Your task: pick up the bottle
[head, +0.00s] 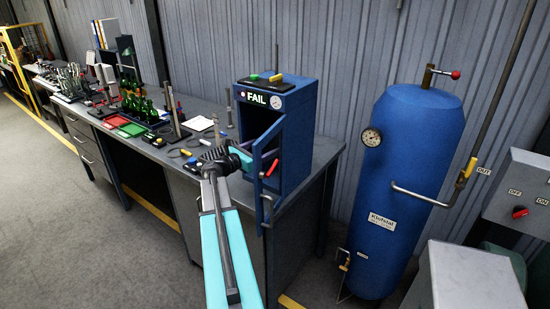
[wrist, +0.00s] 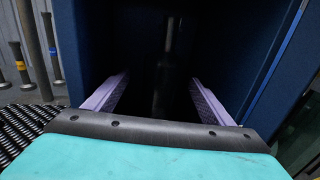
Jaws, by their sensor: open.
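A dark bottle (wrist: 168,42) stands upright inside the blue test box (head: 301,108), faintly visible in deep shadow in the wrist view. Its lower part is hard to make out. My gripper (wrist: 160,80) is open, with one purple finger on each side of the bottle's line and a dark gap between them. I cannot tell how far the fingertips are from the glass. In the head view my gripper (head: 268,149) reaches into the box's opening, and the bottle inside is hidden. Several green bottles (head: 142,108) stand farther left on the bench.
The box's door (head: 267,170) hangs open at the front, close to my arm; its lit display (head: 256,98) reads FAIL. The box walls closely flank my gripper. A blue tank (head: 408,150) stands right. Tools and trays (head: 131,129) occupy the bench (head: 325,150) to the left.

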